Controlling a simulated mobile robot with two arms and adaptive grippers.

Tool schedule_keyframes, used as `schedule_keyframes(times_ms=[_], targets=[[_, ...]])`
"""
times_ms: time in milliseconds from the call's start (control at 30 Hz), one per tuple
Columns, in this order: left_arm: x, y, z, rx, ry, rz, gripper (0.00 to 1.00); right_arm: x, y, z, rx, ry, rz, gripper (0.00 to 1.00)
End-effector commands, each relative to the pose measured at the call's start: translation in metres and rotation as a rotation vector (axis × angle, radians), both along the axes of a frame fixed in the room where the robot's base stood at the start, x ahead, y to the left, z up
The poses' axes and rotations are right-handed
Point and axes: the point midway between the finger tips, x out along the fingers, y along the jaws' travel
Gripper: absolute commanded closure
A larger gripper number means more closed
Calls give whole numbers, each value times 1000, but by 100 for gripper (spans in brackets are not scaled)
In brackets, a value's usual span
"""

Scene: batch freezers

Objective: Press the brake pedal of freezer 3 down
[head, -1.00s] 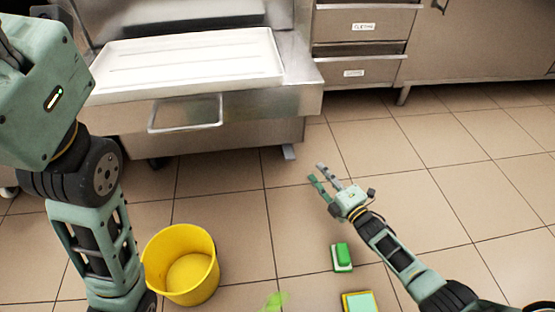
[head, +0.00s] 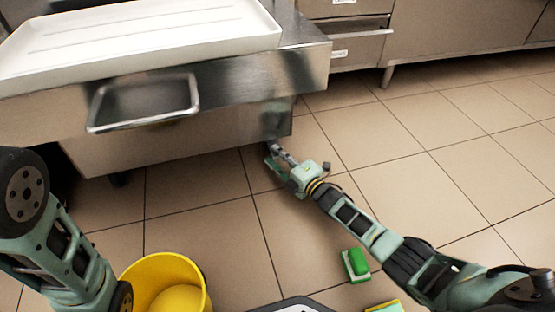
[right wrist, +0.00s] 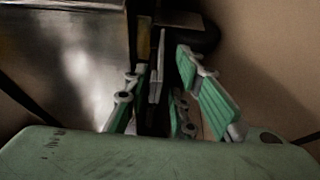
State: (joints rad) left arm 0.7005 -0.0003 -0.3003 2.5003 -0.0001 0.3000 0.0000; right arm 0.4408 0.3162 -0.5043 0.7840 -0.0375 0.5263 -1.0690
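The steel freezer (head: 240,75) stands at the upper left in the head view; no number on it shows. Its brake pedal cannot be made out in the head view now, where my right gripper (head: 274,154) reaches the freezer's lower right corner near the floor. In the right wrist view, a narrow grey upright piece (right wrist: 158,65), perhaps the pedal, shows between the spread green-padded fingers of my right gripper (right wrist: 170,68). Contact cannot be told. A dark round wheel (right wrist: 205,35) is just beyond. My left gripper is out of view.
A yellow bucket (head: 195,270), a green brush (head: 356,264) and a sponge (head: 388,308) are on the floor. Steel drawers (head: 345,35) stand behind. Floor at right is clear.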

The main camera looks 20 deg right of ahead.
Motion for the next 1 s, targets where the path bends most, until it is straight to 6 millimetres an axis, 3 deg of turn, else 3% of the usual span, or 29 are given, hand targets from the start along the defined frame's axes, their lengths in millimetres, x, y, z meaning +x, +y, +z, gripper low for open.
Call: schedule_keyframes(times_ms=[333, 600, 1000], targets=[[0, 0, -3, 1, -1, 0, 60, 4, 2, 1, 0, -1, 0, 77], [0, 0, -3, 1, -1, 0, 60, 4, 2, 1, 0, -1, 0, 100], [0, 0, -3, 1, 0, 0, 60, 4, 2, 1, -1, 0, 0, 100]])
